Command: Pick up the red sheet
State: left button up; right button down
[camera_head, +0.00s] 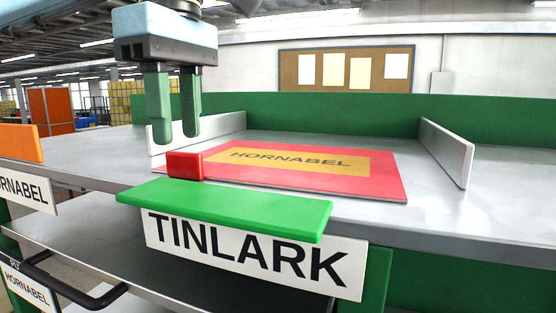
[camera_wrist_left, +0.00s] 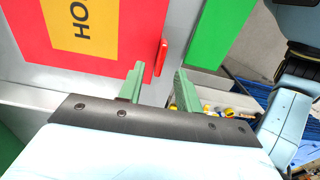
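The red sheet (camera_head: 380,186) lies flat on the grey table, with a yellow panel reading HORNABEL. A raised red tab (camera_head: 184,166) stands at its near left corner. My left gripper (camera_head: 176,140) points down above and slightly behind this tab, its two green fingers apart with nothing between them. In the left wrist view, the sheet (camera_wrist_left: 36,42) is at upper left and the tab (camera_wrist_left: 161,58) shows just beyond the gap between the fingertips (camera_wrist_left: 156,74). The tab and fingers look apart. My right gripper is not in view.
A green ledge (camera_head: 230,207) with a TINLARK sign (camera_head: 250,255) runs along the table's front edge. Low white guides stand at left (camera_head: 220,125) and right (camera_head: 448,152). A green back wall (camera_head: 330,118) closes the far side. An orange block (camera_head: 20,143) is at far left.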

aim_at(178, 152)
pick_arm(q)
jog(key=f+b, duration=0.2)
jog(key=f, duration=0.1)
jog(key=shift+w+a, duration=0.15)
jog(key=shift+a, duration=0.05)
jog(key=shift+d+f+b, duration=0.1)
jog(key=shift+f+b, duration=0.1)
jog(key=shift+b, duration=0.15)
jog(key=shift+r, duration=0.1)
grip_shut()
